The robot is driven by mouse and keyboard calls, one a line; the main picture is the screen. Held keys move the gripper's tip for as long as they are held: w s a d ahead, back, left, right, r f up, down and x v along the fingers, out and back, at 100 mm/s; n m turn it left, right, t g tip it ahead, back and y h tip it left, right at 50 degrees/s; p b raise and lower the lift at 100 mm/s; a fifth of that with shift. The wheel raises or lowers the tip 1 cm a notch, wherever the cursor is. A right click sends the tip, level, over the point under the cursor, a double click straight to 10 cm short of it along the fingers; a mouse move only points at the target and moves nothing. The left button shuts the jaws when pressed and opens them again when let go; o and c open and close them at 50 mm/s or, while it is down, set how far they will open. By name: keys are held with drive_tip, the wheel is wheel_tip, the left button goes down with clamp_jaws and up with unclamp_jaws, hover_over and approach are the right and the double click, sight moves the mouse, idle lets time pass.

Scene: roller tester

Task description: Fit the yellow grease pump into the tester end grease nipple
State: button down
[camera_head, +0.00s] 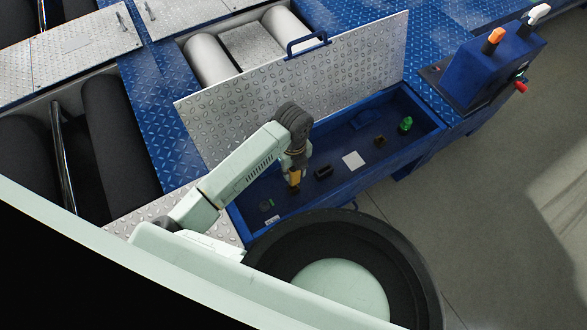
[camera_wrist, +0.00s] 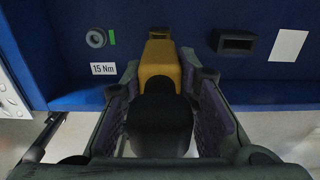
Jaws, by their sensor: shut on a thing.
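The yellow grease pump (camera_wrist: 160,62) is held between the fingers of my gripper (camera_wrist: 162,78) in the wrist view, its black rear part (camera_wrist: 160,125) towards the camera. In the head view the yellow pump (camera_head: 294,179) hangs from my gripper (camera_head: 293,168) over the open blue compartment. A round grey fitting (camera_wrist: 96,38) with a dark centre and a green mark beside it sits left of the pump, above a "15 Nm" label. It may be the grease nipple; I cannot tell for sure. The pump's front end appears apart from it.
The blue compartment (camera_head: 338,191) has an open tread-plate lid (camera_head: 330,80) standing behind it. Inside are a black socket block (camera_wrist: 236,42), a white card (camera_wrist: 288,45) and a green knob (camera_head: 405,124). A blue control box (camera_head: 480,65) stands at the right.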

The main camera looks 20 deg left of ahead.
drive_tip(key=shift+f, duration=0.2)
idle(0.3)
drive_tip(key=shift+f+b, duration=1.7)
drive_tip(key=shift+f, duration=0.05)
drive_tip(key=c, duration=1.2)
unclamp_jaws()
drive_tip(key=shift+r, duration=0.1)
wheel_tip(320, 180, up, 12)
drive_tip(key=shift+f, duration=0.1)
